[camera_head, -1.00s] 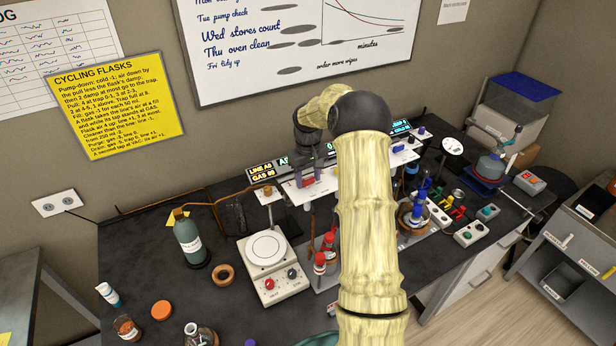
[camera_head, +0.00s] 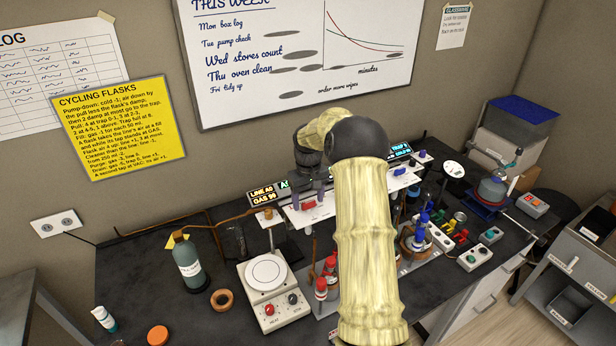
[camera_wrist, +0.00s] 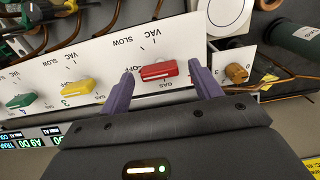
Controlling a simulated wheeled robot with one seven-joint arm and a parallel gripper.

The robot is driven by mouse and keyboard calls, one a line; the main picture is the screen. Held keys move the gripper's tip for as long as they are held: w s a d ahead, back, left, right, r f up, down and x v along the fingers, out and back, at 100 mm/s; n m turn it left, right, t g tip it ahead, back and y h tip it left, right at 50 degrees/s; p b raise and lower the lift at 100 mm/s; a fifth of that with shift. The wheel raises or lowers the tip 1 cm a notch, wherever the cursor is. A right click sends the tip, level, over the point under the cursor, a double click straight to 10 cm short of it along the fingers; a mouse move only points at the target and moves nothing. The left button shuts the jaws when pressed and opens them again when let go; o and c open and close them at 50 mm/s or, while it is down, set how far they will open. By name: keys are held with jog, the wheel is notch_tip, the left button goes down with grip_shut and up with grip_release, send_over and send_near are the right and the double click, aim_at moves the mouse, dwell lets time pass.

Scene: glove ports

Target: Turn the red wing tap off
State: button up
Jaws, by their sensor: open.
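The red wing tap (camera_wrist: 159,71) sits on a white panel (camera_wrist: 110,64) marked VAC, SLOW, OFF and GAS. Its wing lies nearly level across the wrist view, with one end toward the OFF mark. My gripper (camera_wrist: 162,72) is open, with one purple finger on each side of the tap and a gap at each end. I cannot tell how far the fingertips are from the panel. In the head view my gripper (camera_head: 308,197) is over the panel, with the red tap (camera_head: 310,204) between its fingers.
A yellow tap (camera_wrist: 78,87) and a green tap (camera_wrist: 20,101) are left of the red one in the wrist view. A brass fitting (camera_wrist: 236,73) is close to the right finger. A hotplate (camera_head: 267,287) and a grey-green bottle (camera_head: 188,262) stand on the bench.

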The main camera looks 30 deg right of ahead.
aim_at(308, 202)
notch_tip(308, 202, up, 17)
jog(key=b, duration=0.3)
jog(key=shift+f, duration=0.15)
jog(key=shift+a, duration=0.1)
jog(key=s+a+f+t+b, duration=0.1)
jog(key=s+a+f, duration=0.3)
jog(key=a, duration=0.2)
jog(key=s+a+f+b, duration=0.1)
jog(key=s+a+f, duration=0.3)
jog(key=s+a, duration=0.15)
jog(key=s+a+f+b, duration=0.1)
jog(key=s+a+f, duration=0.2)
jog(key=s, duration=0.6)
jog(key=s+a+f+t, duration=0.1)
jog(key=s+a+f, duration=0.2)
jog(key=s+f, duration=0.3)
jog(key=s, duration=0.3)
jog(key=shift+t+b, duration=0.3)
jog(key=shift+b, duration=0.05)
jog(key=shift+a, duration=0.1)
